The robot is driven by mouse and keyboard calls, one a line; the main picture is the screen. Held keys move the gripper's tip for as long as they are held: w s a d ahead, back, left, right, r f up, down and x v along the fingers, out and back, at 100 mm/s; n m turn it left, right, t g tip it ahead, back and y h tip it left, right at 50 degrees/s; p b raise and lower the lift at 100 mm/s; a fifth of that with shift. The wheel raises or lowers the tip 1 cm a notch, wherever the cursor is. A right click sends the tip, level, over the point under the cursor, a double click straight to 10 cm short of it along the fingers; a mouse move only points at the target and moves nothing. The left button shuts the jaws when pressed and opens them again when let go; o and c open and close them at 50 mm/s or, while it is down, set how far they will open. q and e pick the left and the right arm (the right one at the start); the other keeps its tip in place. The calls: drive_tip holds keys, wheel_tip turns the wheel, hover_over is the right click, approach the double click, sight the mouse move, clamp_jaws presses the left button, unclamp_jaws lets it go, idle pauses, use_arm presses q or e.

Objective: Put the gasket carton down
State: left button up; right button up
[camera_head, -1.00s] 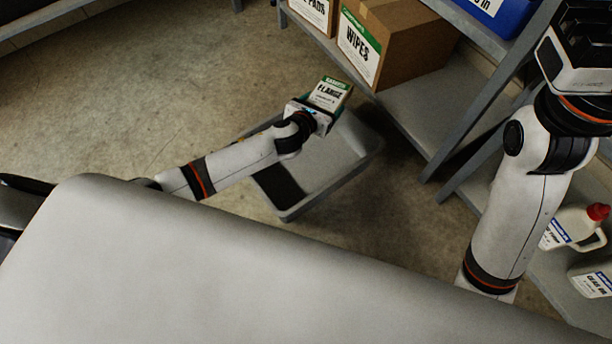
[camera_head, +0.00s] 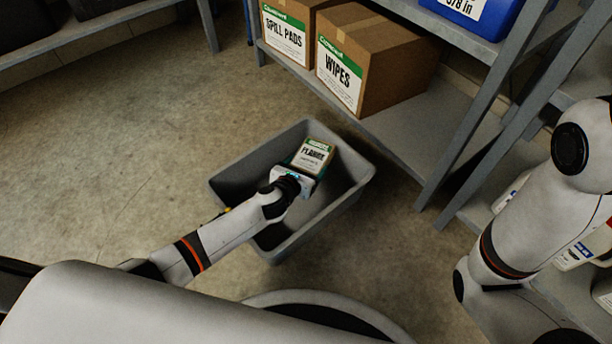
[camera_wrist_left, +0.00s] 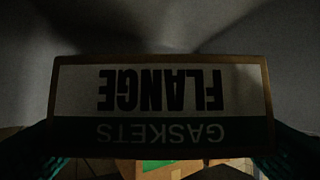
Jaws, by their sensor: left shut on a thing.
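The gasket carton (camera_head: 313,155) is a small box with a white and green label reading FLANGE. My left gripper (camera_head: 300,170) is shut on it and holds it over or inside the grey tote (camera_head: 228,188) on the floor. The carton fills the middle of the left wrist view (camera_wrist_left: 160,105), its label upside down, with a dark finger at each side. I cannot tell whether the carton touches the tote's bottom. My right arm stands at the right edge of the head view; its gripper is out of frame.
A shelf (camera_head: 400,125) right of the tote holds a WIPES box (camera_head: 375,60), a SPILL PADS box (camera_head: 288,35) and, higher up, a blue bin (camera_head: 490,15). White containers stand on the lower shelf at the right. The floor (camera_head: 110,140) left of the tote is clear.

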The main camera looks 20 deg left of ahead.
use_arm(q)
wheel_tip(320, 180, down, 3)
drive_tip(key=shift+b, duration=0.85)
drive_tip(key=shift+r, duration=0.15)
drive_tip(key=shift+f+b, duration=0.3)
drive_tip(key=shift+f, duration=0.3)
drive_tip(key=o, duration=1)
